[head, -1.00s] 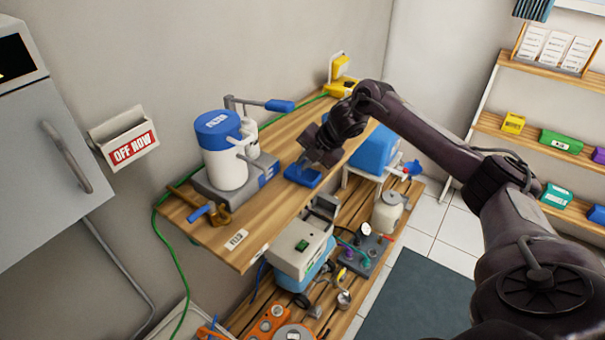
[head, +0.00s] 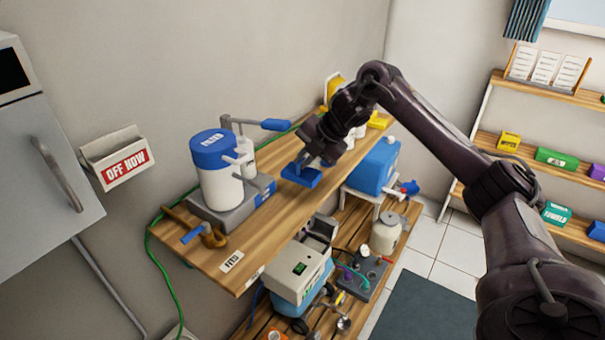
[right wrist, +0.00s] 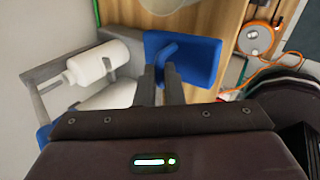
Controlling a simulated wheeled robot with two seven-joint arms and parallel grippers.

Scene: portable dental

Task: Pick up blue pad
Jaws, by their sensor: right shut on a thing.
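The blue pad (head: 299,177) is a flat blue piece with a raised grip in its middle. My right gripper (head: 316,160) is shut on that grip and holds the pad over the wooden top shelf (head: 262,222), seemingly a little above it, to the right of the white jar with a blue lid. In the right wrist view the pad (right wrist: 205,62) shows beyond the finger ends (right wrist: 161,80), with the grip between them. The fingers hide part of the pad. My left gripper is not in view.
The white jar (head: 215,180) stands on a grey base close left of the pad, with a blue-handled lever (head: 273,125) behind. A blue tank (head: 372,168) stands to the right. A lower shelf holds a grey machine (head: 298,270). The front of the top shelf is fairly clear.

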